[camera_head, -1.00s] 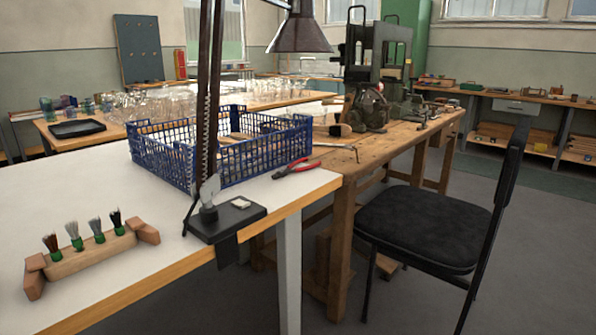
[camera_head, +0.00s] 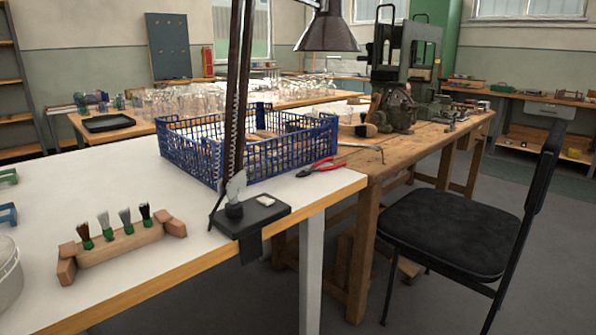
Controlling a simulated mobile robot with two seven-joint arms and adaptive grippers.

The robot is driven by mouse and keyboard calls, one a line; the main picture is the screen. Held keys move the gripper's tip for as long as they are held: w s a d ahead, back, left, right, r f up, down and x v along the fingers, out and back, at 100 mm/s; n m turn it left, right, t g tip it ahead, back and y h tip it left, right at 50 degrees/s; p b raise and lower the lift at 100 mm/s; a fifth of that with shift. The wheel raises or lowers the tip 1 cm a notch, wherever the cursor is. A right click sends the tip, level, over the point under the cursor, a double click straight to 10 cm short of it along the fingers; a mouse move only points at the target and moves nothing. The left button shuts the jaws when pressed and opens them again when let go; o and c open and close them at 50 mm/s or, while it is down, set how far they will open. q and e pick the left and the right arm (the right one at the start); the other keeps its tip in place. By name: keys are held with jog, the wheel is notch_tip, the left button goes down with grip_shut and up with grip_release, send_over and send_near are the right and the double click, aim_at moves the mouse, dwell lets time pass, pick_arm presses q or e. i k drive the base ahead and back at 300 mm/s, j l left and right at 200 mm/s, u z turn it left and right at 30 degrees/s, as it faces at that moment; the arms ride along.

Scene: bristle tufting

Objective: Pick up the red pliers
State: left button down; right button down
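The red pliers (camera_head: 322,166) lie on the white table (camera_head: 120,181) near its right end, just in front of the blue crate. Their red handles point to the right and their dark jaws to the left. Neither of my grippers shows in the head view.
A blue mesh crate (camera_head: 285,150) stands behind the pliers. A black lamp clamp (camera_head: 250,214) with a tall arm sits at the front edge. A wooden brush holder (camera_head: 122,246) is at the front left. A black chair (camera_head: 445,232) stands right of the table, before a wooden workbench (camera_head: 432,139).

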aim_at(307, 173)
jog(key=i+l+u, duration=0.1)
jog(key=l, duration=0.2)
jog(key=i+l, duration=0.2)
jog(key=l, duration=0.15)
jog(key=i+l+u, duration=0.15)
jog(key=l, duration=0.15)
jog(key=i+l, duration=0.15)
jog(key=l, duration=0.2)
jog(key=u, duration=0.05)
